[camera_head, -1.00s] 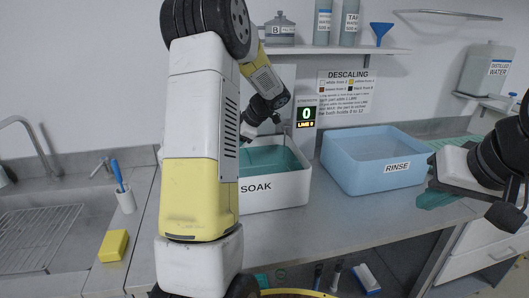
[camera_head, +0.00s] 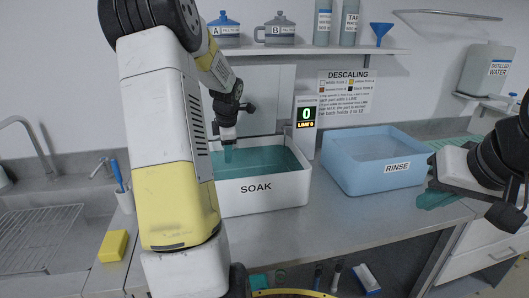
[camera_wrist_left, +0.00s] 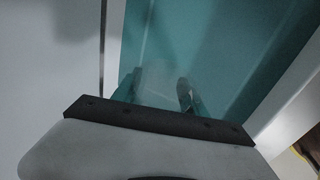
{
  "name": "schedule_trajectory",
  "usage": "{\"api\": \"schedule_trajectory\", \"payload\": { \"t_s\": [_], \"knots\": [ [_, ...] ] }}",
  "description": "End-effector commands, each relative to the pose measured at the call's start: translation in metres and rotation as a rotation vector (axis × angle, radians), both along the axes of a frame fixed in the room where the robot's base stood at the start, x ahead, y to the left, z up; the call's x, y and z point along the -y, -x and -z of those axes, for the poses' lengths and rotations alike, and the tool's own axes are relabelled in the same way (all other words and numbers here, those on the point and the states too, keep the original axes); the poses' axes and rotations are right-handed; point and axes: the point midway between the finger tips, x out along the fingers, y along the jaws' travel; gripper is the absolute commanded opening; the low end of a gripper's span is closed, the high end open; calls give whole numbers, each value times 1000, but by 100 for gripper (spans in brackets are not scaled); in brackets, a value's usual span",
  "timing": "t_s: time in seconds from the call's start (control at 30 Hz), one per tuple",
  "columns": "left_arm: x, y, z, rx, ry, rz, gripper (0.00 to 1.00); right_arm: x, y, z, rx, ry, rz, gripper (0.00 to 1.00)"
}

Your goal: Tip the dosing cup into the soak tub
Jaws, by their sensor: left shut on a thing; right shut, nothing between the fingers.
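The soak tub (camera_head: 283,190) is a white box marked SOAK, with teal liquid inside, at the middle of the counter. My left gripper (camera_head: 228,154) is over the tub's left part, fingers pointing down. In the left wrist view my left gripper (camera_wrist_left: 157,92) is shut on a faint, see-through thing between its teal fingers, which I take as the dosing cup (camera_wrist_left: 156,80); teal fills the view behind it. The cup's tilt and contents cannot be told. My right gripper (camera_head: 437,197) is shut and empty at the right, beyond the rinse tub's right side.
A blue rinse tub (camera_head: 350,178) stands right of the soak tub. A display (camera_head: 306,113) behind reads 0 and LIME 0. Canisters A (camera_head: 224,32) and B (camera_head: 280,32) and a blue funnel (camera_head: 381,30) are on the shelf. A sink (camera_head: 45,235) and yellow sponge (camera_head: 113,246) are left.

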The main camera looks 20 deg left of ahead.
Motion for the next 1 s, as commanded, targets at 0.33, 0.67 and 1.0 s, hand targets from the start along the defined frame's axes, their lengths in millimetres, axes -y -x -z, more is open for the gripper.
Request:
{"api": "schedule_trajectory", "payload": {
  "t_s": [0.33, 0.67, 1.0],
  "knots": [
    [0, 1, 9, 79, 183, -5, 8, 0, 0, 0, 0, 0, 0, 0],
    [3, -1, 17, 155, 349, -4, 8, 0, 0, 0, 0, 0, 0, 0],
    [-4, 2, 25, 240, 543, -7, 8, 0, 0, 0, 0, 0, 0, 0]
  ]
}}
